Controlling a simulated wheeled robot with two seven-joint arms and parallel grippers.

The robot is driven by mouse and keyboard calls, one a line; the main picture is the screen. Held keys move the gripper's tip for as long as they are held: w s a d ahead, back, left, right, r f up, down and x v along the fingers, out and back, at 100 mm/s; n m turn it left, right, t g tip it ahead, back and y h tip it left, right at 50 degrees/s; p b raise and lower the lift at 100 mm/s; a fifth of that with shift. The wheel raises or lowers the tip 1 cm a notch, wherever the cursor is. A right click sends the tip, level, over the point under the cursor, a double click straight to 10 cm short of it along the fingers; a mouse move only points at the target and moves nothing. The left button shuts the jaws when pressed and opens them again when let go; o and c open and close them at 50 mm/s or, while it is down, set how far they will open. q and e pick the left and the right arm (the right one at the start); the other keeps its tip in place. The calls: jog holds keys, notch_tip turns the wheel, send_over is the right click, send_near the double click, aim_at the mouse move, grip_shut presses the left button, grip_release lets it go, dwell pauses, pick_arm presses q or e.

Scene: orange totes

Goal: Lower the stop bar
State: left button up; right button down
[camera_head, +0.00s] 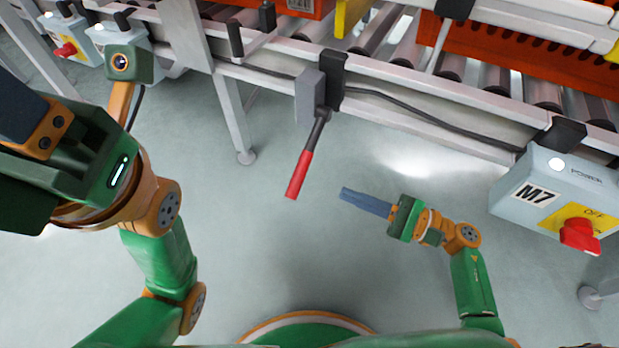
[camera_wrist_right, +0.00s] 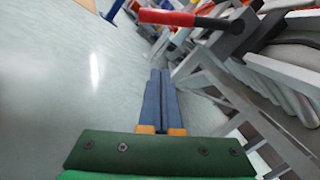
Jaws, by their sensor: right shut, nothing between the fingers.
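A lever with a red grip (camera_head: 299,175) hangs down and slightly left from a grey box on the conveyor's side rail, below a black bracket. The red grip (camera_wrist_right: 170,17) also shows near the top of the right wrist view, ahead of the fingers. My right gripper (camera_head: 345,193) is shut and empty, its blue fingers pointing left. It is just right of and slightly below the grip, apart from it. My left gripper (camera_head: 15,108) is partly in view at the left edge; its fingertips are cut off. I cannot clearly pick out the stop bar.
The roller conveyor (camera_head: 440,128) with orange totes (camera_head: 470,55) runs across the top. A grey M7 control box (camera_head: 522,205) with a red knob (camera_head: 580,236) stands at right. A conveyor leg (camera_head: 229,115) stands left of the lever. Open floor lies below the lever.

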aim_at(306, 157)
jog(key=shift+a, duration=0.1)
jog(key=w+a+r, duration=0.1)
jog(key=a+r, duration=0.3)
jog(key=a, duration=0.4)
jog(key=shift+w+b, duration=0.35)
jog(key=shift+w, duration=0.05)
jog(key=shift+a, duration=0.1)
